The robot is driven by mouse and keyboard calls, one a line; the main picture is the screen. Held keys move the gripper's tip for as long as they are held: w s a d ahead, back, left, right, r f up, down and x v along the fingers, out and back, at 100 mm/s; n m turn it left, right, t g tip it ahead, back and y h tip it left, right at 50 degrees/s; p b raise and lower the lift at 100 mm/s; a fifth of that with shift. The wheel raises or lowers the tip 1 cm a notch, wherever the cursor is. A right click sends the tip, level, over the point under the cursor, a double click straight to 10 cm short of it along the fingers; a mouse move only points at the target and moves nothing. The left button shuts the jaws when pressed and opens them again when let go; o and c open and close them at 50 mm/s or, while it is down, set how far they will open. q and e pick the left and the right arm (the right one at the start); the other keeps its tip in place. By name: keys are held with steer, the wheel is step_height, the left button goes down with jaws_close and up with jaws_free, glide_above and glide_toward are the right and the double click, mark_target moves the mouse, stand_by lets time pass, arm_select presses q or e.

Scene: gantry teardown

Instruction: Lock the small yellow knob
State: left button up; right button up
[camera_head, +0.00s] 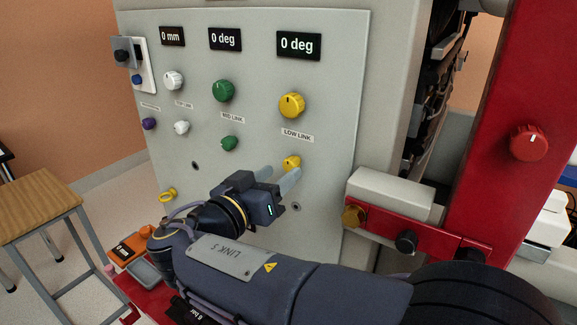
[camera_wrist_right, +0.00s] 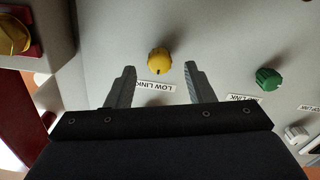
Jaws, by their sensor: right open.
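The small yellow knob (camera_head: 291,162) sits on the grey panel below the LOW LINK label and the large yellow knob (camera_head: 291,105). My right gripper (camera_head: 284,170) is at the panel with its fingers pointing at the small knob. A finger partly covers that knob in the head view. In the right wrist view, my right gripper (camera_wrist_right: 159,72) is open, and the small yellow knob (camera_wrist_right: 159,61) shows in the gap between the fingertips, near their level. I cannot tell whether a finger touches it. My left gripper is not in view.
Green knobs (camera_head: 223,91), white knobs (camera_head: 173,80) and a purple knob (camera_head: 149,124) are to the left on the panel. A red bracket with a gold knob (camera_head: 354,216) juts out to the right. A wooden stool (camera_head: 42,203) stands at the left.

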mark_target(288, 168)
steer(key=shift+x, duration=1.75)
steer(key=shift+c, duration=0.2)
steer(key=c, duration=0.9)
